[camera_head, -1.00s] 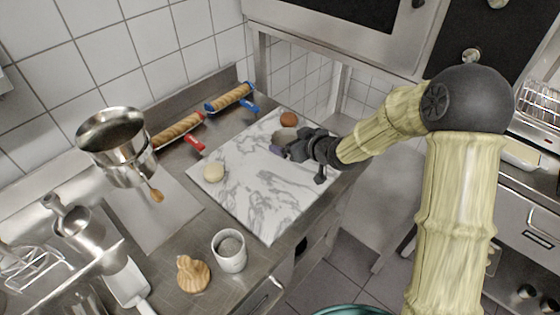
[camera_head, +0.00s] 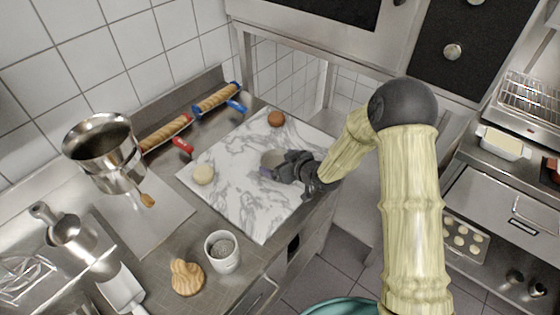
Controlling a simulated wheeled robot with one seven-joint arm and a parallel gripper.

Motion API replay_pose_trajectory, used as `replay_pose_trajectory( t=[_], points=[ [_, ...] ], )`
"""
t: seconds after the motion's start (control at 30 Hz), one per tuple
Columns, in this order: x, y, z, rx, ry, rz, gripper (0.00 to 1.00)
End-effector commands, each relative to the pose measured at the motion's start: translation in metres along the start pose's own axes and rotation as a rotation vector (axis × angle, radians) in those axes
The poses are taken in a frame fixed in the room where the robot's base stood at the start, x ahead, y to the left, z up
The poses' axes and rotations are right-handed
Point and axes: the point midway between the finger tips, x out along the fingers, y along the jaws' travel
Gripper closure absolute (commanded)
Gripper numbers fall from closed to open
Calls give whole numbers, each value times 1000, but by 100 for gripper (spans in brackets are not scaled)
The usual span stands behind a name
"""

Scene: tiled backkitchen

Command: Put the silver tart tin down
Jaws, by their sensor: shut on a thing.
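The silver tart tin (camera_head: 271,158) shows as a small greyish round shape at the fingertips of my gripper (camera_head: 270,168). My gripper is shut on it, over the middle of the white marble slab (camera_head: 228,200). The fingers and wrist hide part of the tin. I cannot tell whether the tin touches the slab or is held just above it.
A cream round (camera_head: 203,174) and a brown round (camera_head: 276,118) lie on the slab. Two rolling pins (camera_head: 165,133) lie behind it. A white cup (camera_head: 222,251), a wooden piece (camera_head: 187,277) and a metal pot (camera_head: 105,150) stand to the left. Bare marble surrounds my gripper.

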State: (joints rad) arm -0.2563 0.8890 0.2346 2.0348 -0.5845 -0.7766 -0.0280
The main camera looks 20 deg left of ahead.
Motion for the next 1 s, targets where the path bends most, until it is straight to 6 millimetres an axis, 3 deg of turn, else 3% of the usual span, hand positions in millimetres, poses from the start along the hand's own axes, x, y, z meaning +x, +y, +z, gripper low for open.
replay_pose_trajectory(
  t=[0.4, 0.43, 0.47, 0.8, 1.0],
  points=[
    [4, 0, 6, -2, 2, 1, 30],
    [4, 0, 6, -2, 2, 1, 5],
    [3, 0, 5, -2, 2, 1, 0],
    [1, 0, 1, -2, 2, 0, 0],
    [-24, 1, 4, -2, 2, 2, 0]
  ],
)
